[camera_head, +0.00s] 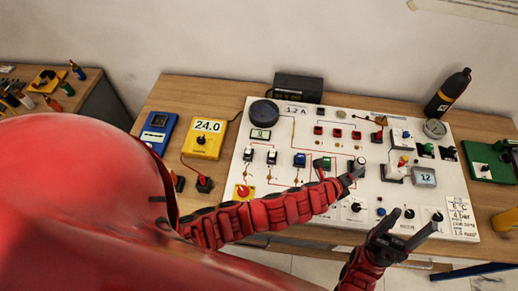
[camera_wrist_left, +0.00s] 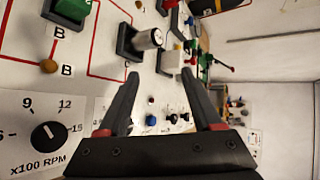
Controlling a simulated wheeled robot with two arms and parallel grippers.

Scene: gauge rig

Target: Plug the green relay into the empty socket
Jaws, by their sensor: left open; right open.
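A green block (camera_head: 322,163), which looks like a relay, sits in the row of coloured blocks on the white panel (camera_head: 290,205). It also shows in the left wrist view (camera_wrist_left: 74,9), in a black holder at the top left edge. A black holder with a pale cylinder (camera_wrist_left: 148,39) lies just ahead of my left gripper (camera_wrist_left: 160,74), which is open and empty. My right gripper (camera_head: 416,218) is open and empty over the panel's lower right. I cannot make out the empty socket.
A yellow meter (camera_head: 203,138) and a blue box (camera_head: 157,130) stand left of the panel. A black bottle (camera_head: 448,93) stands behind its right end. A green board (camera_head: 487,163) lies to the right. A knob (camera_wrist_left: 48,135) is near my left gripper.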

